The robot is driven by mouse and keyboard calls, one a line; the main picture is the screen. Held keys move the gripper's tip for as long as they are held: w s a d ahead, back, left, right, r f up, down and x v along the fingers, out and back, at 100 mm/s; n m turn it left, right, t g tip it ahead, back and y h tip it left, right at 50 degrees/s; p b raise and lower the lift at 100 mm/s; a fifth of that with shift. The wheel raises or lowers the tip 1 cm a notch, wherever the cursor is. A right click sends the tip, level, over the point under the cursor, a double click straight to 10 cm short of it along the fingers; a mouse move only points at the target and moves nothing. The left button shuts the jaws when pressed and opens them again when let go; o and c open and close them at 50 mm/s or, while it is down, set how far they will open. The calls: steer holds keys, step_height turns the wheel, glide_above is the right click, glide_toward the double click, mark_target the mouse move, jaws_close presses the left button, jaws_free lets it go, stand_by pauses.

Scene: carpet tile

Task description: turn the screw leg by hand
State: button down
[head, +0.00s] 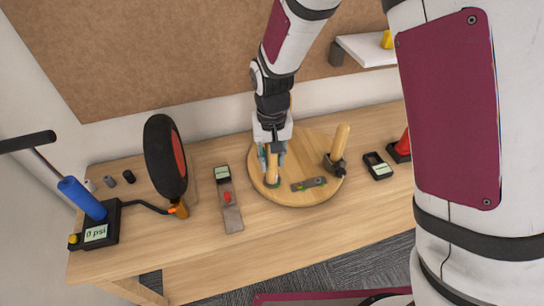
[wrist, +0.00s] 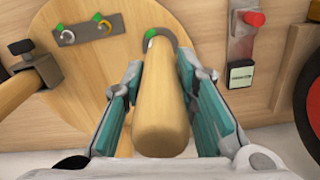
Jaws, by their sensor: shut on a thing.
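A light wooden screw leg (head: 271,172) stands upright on a round wooden disc (head: 311,150) on the bench. In the wrist view the leg (wrist: 160,105) runs between the two teal finger pads of my gripper (wrist: 158,75). My gripper (head: 270,158) comes down over the leg from above and is shut on it. A green and white mark (wrist: 150,38) shows at the leg's base; the thread is hidden.
A wheel (head: 165,158) and blue pump (head: 82,198) stand further left. The front bench edge is clear.

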stand_by(0.4)
steer(key=c, duration=1.3)
jaws_free()
step_height(320, 180, up, 12)
steer(key=shift+r, duration=0.1)
steer(key=s+d+r+t, duration=0.2)
steer(key=s+d+r, duration=0.4)
steer(key=d+r, duration=0.45)
steer(key=s+d+r+t, duration=0.1)
steer(key=s+d, duration=0.1)
steer(key=s, duration=0.2)
steer(key=s+d+r+t, duration=0.1)
steer(key=s+d+r, duration=0.1)
steer(key=s+d, duration=0.1)
steer(key=s+d+r+m+t, duration=0.1)
steer(key=s+d, duration=0.1)
steer(key=s, duration=0.4)
steer(key=shift+d+r+t, duration=0.3)
steer(key=shift+d, duration=0.05)
